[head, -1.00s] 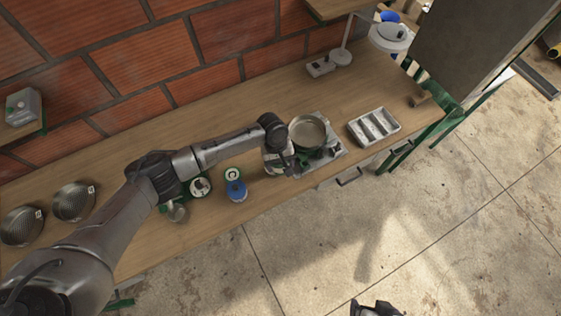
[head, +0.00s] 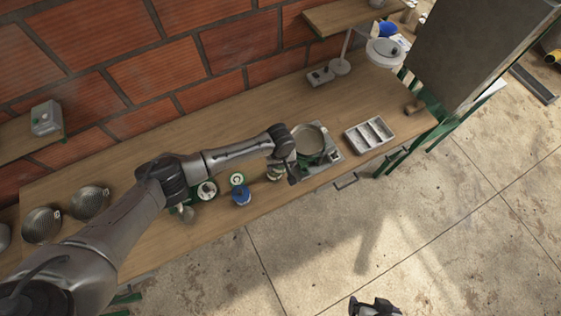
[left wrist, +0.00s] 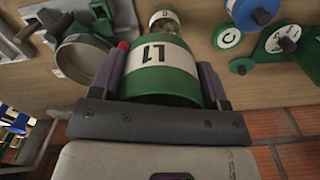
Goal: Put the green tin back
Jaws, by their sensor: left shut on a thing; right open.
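The green tin (left wrist: 160,72), with a white label reading L1, is between the fingers of my left gripper (left wrist: 162,85) in the left wrist view. My left gripper is shut on it. In the head view, this gripper (head: 293,177) is over the workbench, at the front left of the round metal pan (head: 309,141). There the gripper and arm make the tin hard to make out. A smaller jar with a green and white label (left wrist: 165,20) shows just beyond the tin in the left wrist view. My right gripper (head: 375,307) is open and empty over the floor, at the bottom edge.
On the workbench (head: 140,205), a blue-topped item (head: 241,196) and round green-and-white items (head: 207,190) stand left of the gripper. A divided tray (head: 370,135) lies right of the pan. Two ribbed bowls (head: 89,202) stand far left. The back strip by the brick wall is mostly clear.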

